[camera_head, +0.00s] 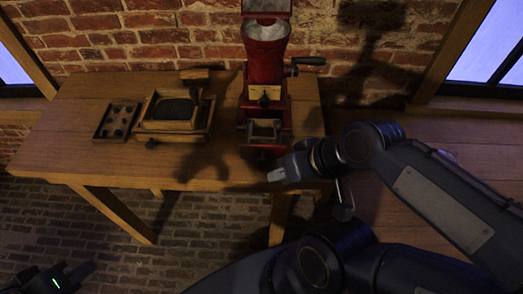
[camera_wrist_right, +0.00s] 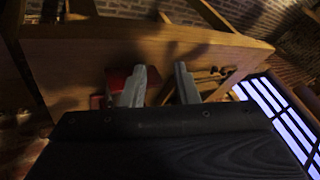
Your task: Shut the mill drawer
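The red mill (camera_head: 266,62) stands upright at the back of the wooden table, with a crank on its right side. Its drawer (camera_head: 265,131) sticks out at the foot towards the table's front edge, its inside showing. My right gripper (camera_head: 311,190) is open and empty, just in front of the table edge, to the right of and nearer than the drawer. In the right wrist view its fingers (camera_wrist_right: 160,84) are spread, with a red part (camera_wrist_right: 117,78) partly hidden behind the left finger. My left gripper (camera_head: 73,271) is low at the bottom left, away from the table, and looks open.
A wooden box with a dark top (camera_head: 172,112) sits left of the mill, and a small dark tray (camera_head: 117,121) with round pieces lies farther left. The table (camera_head: 70,150) is bare at its left front. A brick wall (camera_head: 130,40) stands close behind.

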